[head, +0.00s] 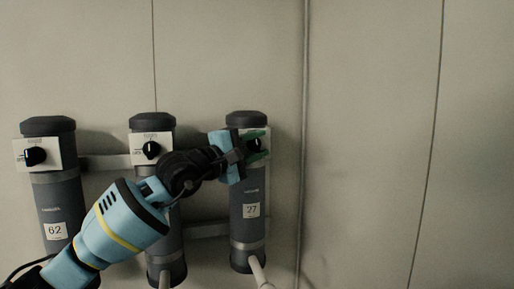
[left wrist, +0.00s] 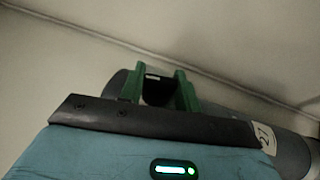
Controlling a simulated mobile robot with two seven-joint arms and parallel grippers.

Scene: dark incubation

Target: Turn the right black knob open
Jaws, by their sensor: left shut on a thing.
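The right black knob (head: 256,145) is on the upper part of the right grey cylinder (head: 246,185), which bears a number label. My left gripper (head: 257,147) is at this knob, with its green fingers on either side of it, shut on it. In the left wrist view the green fingers (left wrist: 160,88) stand around the dark knob (left wrist: 156,92). The gripper hides most of the knob's plate, and I cannot tell which way the knob points. My right gripper is not in view.
A middle cylinder with a black knob (head: 151,149) and a left cylinder with a black knob (head: 35,156) stand to the left. My left arm crosses in front of them. A thin vertical pipe (head: 303,120) runs right of the right cylinder. The wall (head: 375,130) beyond it is bare.

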